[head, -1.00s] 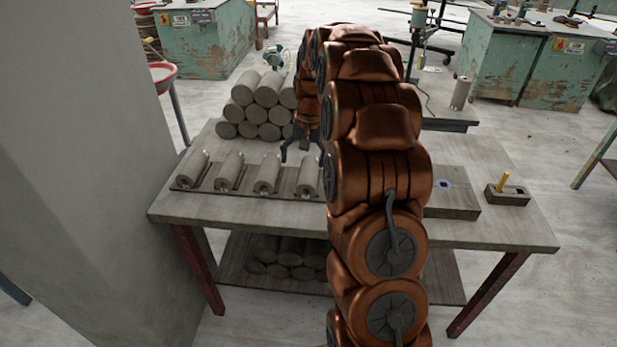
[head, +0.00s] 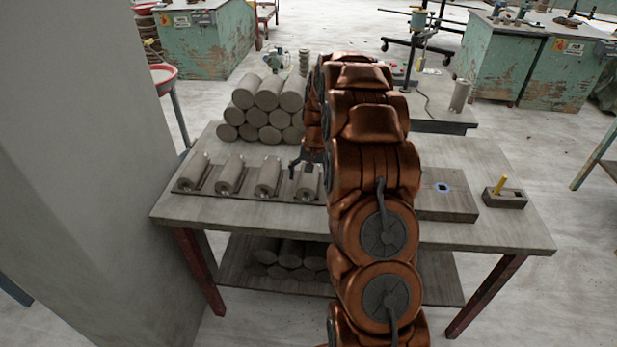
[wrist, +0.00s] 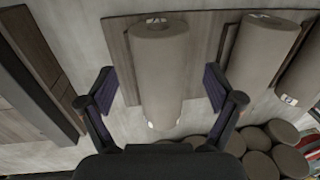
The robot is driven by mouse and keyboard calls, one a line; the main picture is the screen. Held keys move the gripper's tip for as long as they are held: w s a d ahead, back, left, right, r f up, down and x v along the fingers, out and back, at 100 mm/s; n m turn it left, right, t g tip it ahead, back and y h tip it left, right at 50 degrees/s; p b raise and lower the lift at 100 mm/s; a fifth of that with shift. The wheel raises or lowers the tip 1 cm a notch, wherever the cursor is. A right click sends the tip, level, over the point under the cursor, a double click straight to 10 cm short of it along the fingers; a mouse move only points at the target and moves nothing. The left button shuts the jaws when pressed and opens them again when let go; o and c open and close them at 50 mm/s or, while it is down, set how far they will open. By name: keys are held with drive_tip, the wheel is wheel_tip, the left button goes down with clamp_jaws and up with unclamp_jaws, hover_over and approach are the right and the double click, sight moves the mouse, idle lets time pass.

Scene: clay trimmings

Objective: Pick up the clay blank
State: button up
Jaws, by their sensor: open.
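Grey cylindrical clay blanks lie in a row on a flat rack (head: 212,193) at the left of the table. The rightmost clay blank (head: 307,186) is beside my arm, which partly covers it in the head view. In the wrist view, this clay blank (wrist: 158,62) appears centred between my gripper's two fingers, with gaps on both sides. My gripper (wrist: 160,80) is open and empty. In the head view, only a dark finger of my gripper (head: 303,162) shows, just behind and above that blank; my arm hides the rest.
A neighbouring blank (wrist: 262,50) lies to the right in the wrist view. A pile of thicker cylinders (head: 262,112) stands behind the row. A flat block (head: 447,203) and a small box with a yellow peg (head: 506,198) are at the table's right. More cylinders lie on the lower shelf.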

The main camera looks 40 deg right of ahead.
drive_tip(key=shift+w+a+f, duration=0.1)
drive_tip(key=shift+a+f, duration=0.05)
drive_tip(key=shift+f, duration=1.1)
clamp_jaws()
